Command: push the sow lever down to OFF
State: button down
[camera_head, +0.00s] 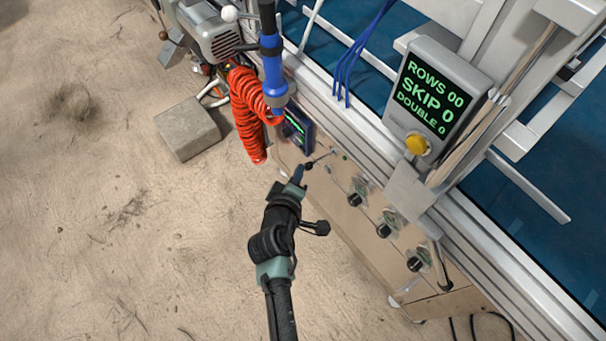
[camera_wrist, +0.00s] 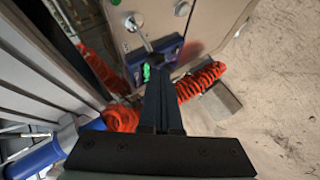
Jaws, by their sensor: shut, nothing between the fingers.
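The sow lever appears to be a thin metal rod with a dark knob (camera_head: 309,166), sticking out from the tan front panel (camera_head: 340,235). In the wrist view its rod (camera_wrist: 145,38) rises from a round metal base near the top. My gripper (camera_head: 298,174) is shut and empty, with its fingertips just left of and slightly below the lever knob. I cannot tell whether they touch it. In the wrist view my shut fingers (camera_wrist: 157,85) point toward the lever, over a small blue display box (camera_wrist: 170,48). The lever's markings are not readable.
Several black-knobbed controls (camera_head: 383,230) line the panel to the right. A screen (camera_head: 437,95) above reads ROWS 00, SKIP 0, DOUBLE 0, with a yellow button (camera_head: 417,144). A red coiled hose (camera_head: 246,115) hangs left of the gripper. A concrete block (camera_head: 188,128) sits on open sandy ground.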

jog(key=f+t+h+b, duration=0.1)
jog(key=f+b, duration=0.1)
jog(key=b, duration=0.2)
jog(key=shift+a+n+t, duration=0.1)
jog(key=shift+n+t, duration=0.2)
jog(key=shift+n, duration=0.1)
jog(key=shift+r, duration=0.1)
jog(key=shift+r+p, duration=0.55)
jog(key=shift+r, duration=0.15)
